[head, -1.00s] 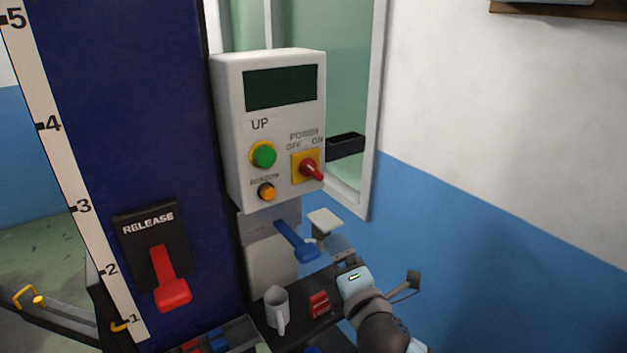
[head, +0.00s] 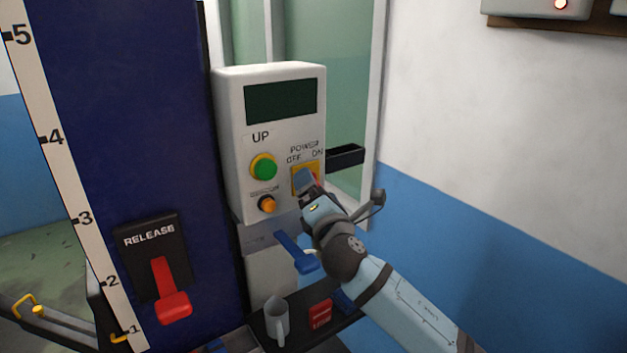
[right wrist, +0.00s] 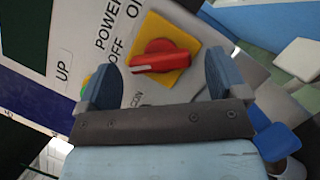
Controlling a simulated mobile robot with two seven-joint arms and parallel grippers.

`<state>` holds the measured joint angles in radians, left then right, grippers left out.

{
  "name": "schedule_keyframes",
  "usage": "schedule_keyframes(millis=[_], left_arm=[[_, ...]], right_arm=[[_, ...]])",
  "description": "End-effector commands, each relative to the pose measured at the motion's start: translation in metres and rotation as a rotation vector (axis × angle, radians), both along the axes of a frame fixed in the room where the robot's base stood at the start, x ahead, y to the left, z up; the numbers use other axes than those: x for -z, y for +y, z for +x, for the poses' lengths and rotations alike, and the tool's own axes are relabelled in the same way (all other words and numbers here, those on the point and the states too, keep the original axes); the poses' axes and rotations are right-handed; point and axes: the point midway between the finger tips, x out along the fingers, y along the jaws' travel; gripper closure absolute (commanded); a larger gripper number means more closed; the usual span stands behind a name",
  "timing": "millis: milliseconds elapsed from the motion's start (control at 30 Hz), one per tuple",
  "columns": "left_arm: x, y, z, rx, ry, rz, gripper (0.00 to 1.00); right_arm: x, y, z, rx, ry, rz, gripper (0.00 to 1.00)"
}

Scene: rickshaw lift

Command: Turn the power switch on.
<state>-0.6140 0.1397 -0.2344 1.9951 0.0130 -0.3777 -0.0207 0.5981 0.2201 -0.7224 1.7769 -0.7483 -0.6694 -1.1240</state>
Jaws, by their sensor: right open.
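The power switch is a red rotary knob (right wrist: 160,62) on a yellow square plate (right wrist: 185,45) in the right wrist view, with OFF and ON printed beside it. It sits on the white control box (head: 235,110), at its lower right in the head view, where my right gripper (head: 306,180) hides most of the knob. In the right wrist view my right gripper (right wrist: 160,82) is open, with its two blue-grey fingers on either side of the knob and apart from it. My left gripper is not in view.
The box also carries a green UP button (head: 264,167), an orange button (head: 267,205) and a dark display (head: 281,101). A blue lever (head: 296,252) is below. A red RELEASE lever (head: 168,290) is at left.

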Motion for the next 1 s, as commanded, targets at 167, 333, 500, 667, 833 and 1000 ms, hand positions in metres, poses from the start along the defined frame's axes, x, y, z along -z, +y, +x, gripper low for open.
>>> schedule_keyframes(millis=[167,333,500,667,833,1000], left_arm=[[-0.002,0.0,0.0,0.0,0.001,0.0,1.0],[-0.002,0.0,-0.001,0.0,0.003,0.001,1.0],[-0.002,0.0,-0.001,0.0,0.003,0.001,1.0],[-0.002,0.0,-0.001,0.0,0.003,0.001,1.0],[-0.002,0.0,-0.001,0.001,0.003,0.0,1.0],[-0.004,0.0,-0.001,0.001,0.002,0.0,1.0]], right_arm=[[-0.005,0.004,0.017,0.0,0.0,-0.001,0.08],[-0.006,0.004,0.022,0.0,0.0,0.0,0.08],[-0.005,0.004,0.022,0.0,0.0,0.0,0.08],[-0.005,0.004,0.021,0.0,0.0,0.0,0.41],[-0.005,0.004,0.021,0.0,0.0,0.001,0.58],[-0.006,0.004,0.021,-0.001,0.009,0.016,0.58]])
